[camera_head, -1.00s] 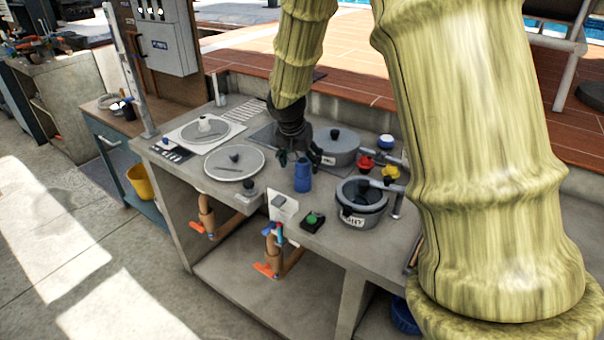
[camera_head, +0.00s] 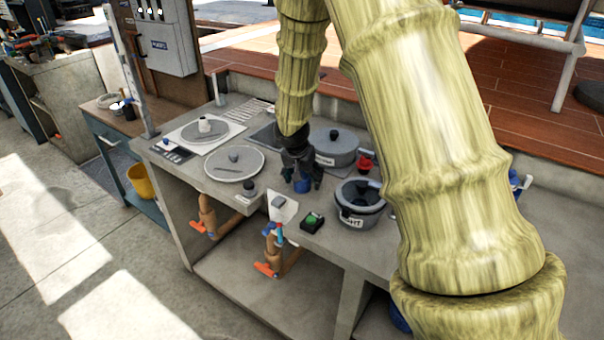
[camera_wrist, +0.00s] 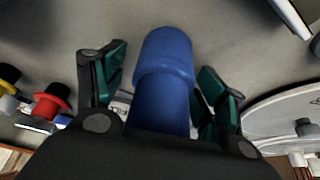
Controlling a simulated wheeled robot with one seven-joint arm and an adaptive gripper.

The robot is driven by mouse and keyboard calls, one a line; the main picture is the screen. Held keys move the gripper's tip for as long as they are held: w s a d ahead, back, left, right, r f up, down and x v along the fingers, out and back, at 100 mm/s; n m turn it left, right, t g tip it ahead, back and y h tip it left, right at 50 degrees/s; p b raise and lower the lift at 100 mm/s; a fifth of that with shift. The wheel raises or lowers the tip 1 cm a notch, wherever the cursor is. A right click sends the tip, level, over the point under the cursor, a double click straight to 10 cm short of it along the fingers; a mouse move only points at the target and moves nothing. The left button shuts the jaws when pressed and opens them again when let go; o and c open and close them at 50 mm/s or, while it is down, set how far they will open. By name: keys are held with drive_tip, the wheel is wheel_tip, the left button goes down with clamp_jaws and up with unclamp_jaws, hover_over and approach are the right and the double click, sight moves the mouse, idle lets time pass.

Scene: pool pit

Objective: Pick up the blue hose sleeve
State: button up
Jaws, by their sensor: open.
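The blue hose sleeve (camera_head: 302,184) stands on the grey counter in the head view, mostly hidden by my gripper (camera_head: 301,180). In the wrist view the blue hose sleeve (camera_wrist: 163,80) is a stepped cylinder lying between the two finger pads of my gripper (camera_wrist: 165,95). The gripper is open, with one green-padded finger on each side. A gap shows between the sleeve and the left finger; the right finger is closer, and I cannot tell whether it touches.
A lidded grey pot (camera_head: 335,147) is behind the gripper, and a smaller pot (camera_head: 360,200) is to the right. A round lid (camera_head: 235,163) lies left. A green-button box (camera_head: 312,221) is near the front edge. A red-topped item (camera_wrist: 51,98) stands left in the wrist view.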

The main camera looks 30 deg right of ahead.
drive_tip(key=c, duration=1.1)
drive_tip(key=shift+r, duration=0.9)
drive_tip(key=shift+b+v, duration=0.5)
drive_tip(key=shift+v, duration=0.4)
drive_tip(key=s+a+b, duration=0.1)
drive_tip(key=s+a, duration=0.2)
drive_tip(key=s, duration=0.1)
drive_tip(key=s+a+r+b, duration=0.1)
drive_tip(key=s+a, duration=0.1)
drive_tip(key=s, duration=0.2)
drive_tip(key=s+a+b, duration=0.1)
drive_tip(key=s+a, duration=0.2)
drive_tip(key=s, duration=0.1)
drive_tip(key=shift+s+a+r, duration=0.3)
drive_tip(key=shift+s+a, duration=0.05)
